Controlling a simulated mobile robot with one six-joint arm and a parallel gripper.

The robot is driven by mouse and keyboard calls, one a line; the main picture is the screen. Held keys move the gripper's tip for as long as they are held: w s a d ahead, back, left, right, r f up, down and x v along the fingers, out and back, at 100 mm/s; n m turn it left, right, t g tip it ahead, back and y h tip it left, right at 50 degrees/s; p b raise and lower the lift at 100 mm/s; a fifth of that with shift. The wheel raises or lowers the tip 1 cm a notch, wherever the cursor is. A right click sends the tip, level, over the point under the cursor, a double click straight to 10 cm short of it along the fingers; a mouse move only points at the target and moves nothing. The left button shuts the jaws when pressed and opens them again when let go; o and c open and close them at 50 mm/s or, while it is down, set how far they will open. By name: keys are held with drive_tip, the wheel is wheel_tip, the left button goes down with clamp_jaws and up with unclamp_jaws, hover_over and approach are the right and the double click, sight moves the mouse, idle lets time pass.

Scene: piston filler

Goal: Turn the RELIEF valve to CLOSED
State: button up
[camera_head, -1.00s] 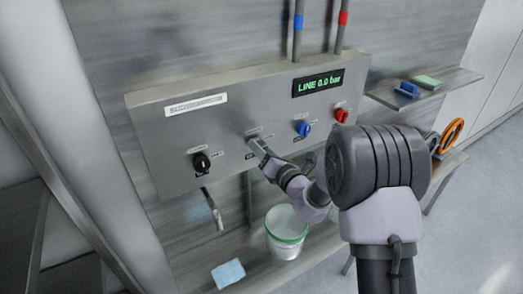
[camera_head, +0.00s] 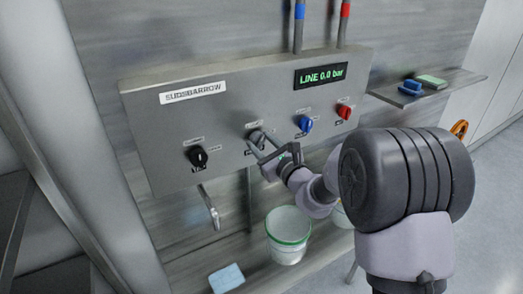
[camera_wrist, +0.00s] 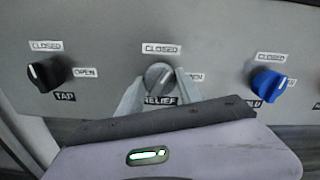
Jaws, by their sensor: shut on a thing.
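The RELIEF valve is a grey round knob (camera_wrist: 158,76) in the middle of the wrist view, with a CLOSED label (camera_wrist: 161,49) above it. An OPEN label to its right is partly covered by a finger, and the RELIEF label (camera_wrist: 160,100) is below. My gripper (camera_wrist: 157,86) has one finger on each side of the knob and is shut on it. The knob's grip ridge looks tilted towards the upper right, between the two labels. In the head view the knob (camera_head: 256,136) is partly hidden by my gripper (camera_head: 259,144).
A black TAP knob (camera_wrist: 46,73) is left of the RELIEF knob, and a blue knob (camera_wrist: 269,84) is right. A red knob (camera_head: 344,112) is further right. The display (camera_head: 320,75) reads LINE 0.0 bar. A bucket (camera_head: 288,250) stands below the panel.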

drive_tip(key=n+b, duration=0.3)
drive_tip(key=shift+f, duration=0.25)
drive_tip(key=shift+r+n+b, duration=0.1)
drive_tip(key=shift+n+b, duration=1.15)
drive_tip(key=shift+n, duration=0.05)
drive_tip(key=o, duration=1.4)
drive_tip(key=shift+r, duration=0.1)
drive_tip(key=shift+c, duration=0.2)
drive_tip(key=p+v, duration=0.1)
drive_tip(key=v, duration=1.6)
drive_tip(key=shift+s+p, duration=0.2)
drive_tip(key=shift+p, duration=0.15)
drive_tip(key=shift+d, duration=0.15)
